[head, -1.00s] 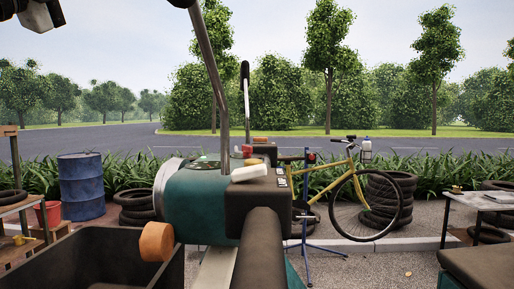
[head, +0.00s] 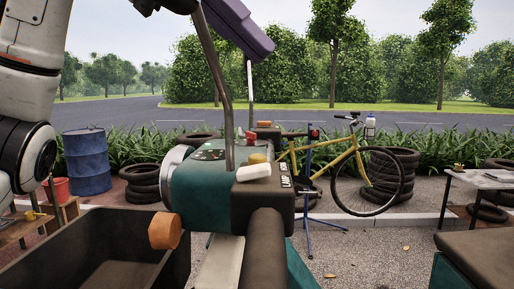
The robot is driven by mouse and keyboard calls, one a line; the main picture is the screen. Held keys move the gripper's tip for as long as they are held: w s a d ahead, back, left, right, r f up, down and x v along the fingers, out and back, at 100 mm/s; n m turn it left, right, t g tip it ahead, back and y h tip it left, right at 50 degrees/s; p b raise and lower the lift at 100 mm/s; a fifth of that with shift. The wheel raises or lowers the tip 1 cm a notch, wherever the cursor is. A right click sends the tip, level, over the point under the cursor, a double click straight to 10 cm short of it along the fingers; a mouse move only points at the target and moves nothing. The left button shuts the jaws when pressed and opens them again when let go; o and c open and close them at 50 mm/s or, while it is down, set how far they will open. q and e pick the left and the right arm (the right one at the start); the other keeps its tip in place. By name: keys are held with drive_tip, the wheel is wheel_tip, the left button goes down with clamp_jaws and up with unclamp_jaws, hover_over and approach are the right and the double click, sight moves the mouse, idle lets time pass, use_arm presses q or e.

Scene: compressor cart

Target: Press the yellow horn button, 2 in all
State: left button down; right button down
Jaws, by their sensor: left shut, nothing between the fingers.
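The yellow horn button (head: 257,158) is a small rounded cap on the dark control box (head: 262,200) of the teal compressor cart, just behind a white block (head: 254,171). A red button (head: 250,136) and a small green one (head: 210,147) sit farther back on the cart. My right gripper is not in view.
An orange-ended handle (head: 165,230) and an open dark bin (head: 95,255) are at the front left. A yellow bicycle (head: 350,160) stands behind at the right.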

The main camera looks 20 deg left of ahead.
use_arm(q)
drive_tip(key=shift+f, duration=0.1)
hover_over(258, 160)
drive_tip(key=a, duration=0.2)
drive_tip(key=f, duration=0.7)
drive_tip(key=shift+w+d+b, duration=0.15)
drive_tip(key=shift+d+b, duration=0.05)
drive_tip(key=shift+b, duration=0.2)
drive_tip(key=shift+f+b, duration=0.45)
drive_tip(key=shift+f, duration=0.35)
drive_tip(key=shift+f, duration=0.25)
idle(0.8)
drive_tip(key=shift+f, duration=0.25)
